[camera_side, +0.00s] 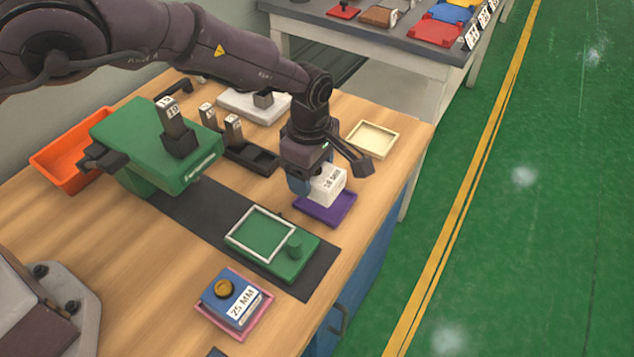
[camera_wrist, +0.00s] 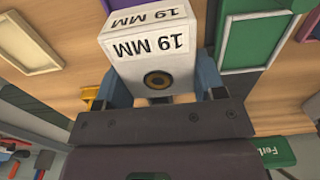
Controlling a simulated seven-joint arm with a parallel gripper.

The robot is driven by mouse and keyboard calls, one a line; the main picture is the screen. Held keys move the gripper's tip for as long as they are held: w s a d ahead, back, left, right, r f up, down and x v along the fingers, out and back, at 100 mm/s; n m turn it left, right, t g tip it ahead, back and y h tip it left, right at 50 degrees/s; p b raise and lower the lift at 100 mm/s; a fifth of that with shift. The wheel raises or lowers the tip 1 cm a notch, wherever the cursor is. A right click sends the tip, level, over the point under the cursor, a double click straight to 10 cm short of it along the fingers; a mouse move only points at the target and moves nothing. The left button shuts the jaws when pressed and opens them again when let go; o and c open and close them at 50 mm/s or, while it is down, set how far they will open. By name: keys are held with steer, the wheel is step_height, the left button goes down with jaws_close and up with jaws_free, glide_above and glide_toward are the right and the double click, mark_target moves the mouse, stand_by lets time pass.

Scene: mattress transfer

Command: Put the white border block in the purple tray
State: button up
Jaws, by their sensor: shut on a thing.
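The white block (camera_side: 328,184) is in my gripper (camera_side: 314,188), over the purple tray (camera_side: 322,213) in the side view. Its lower part overlaps the tray in the picture; I cannot tell whether it touches the tray floor. In the wrist view the block (camera_wrist: 150,55) shows black "19 MM" labels on two faces and a dark round hole with a brass-coloured ring. Blue fingers flank it on both sides, shut on it. The block hides part of the tray.
A green plate with a white rectangular frame (camera_side: 261,236) lies in front of the purple tray. A cream tray (camera_side: 371,140) is behind it. A dark rack (camera_side: 249,157) and a green machine (camera_side: 145,140) stand left. A pink tray (camera_side: 249,331) holds a blue "25 MM" block (camera_side: 231,298).

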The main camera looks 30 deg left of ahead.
mark_target(317, 186)
steer(key=shift+w+d+f, duration=0.25)
steer(key=shift+w+f, duration=0.3)
steer(key=shift+f, duration=1.65)
steer(key=shift+f, duration=0.15)
steer(key=o, duration=1)
steer(key=shift+o, duration=0.2)
step_height(317, 186, up, 12)
steer(key=shift+r, duration=0.15)
steer(key=shift+r, duration=0.1)
